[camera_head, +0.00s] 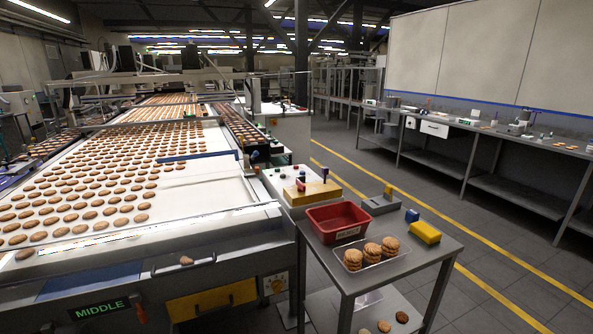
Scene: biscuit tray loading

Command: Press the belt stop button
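A control panel (283,172) with several small buttons stands at the right side of the belt end, above a yellow box (325,192). A small yellow-and-red button (300,185) sits on its front edge, and a dark red-topped part (325,173) stands beside it. I cannot tell which is the belt stop button. The conveyor belt (195,196) carries rows of round biscuits (95,200). A green sign on the machine front reads MIDDLE (100,310). Neither of my grippers is in view.
Clear floor and a long bench (520,146) are at right.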

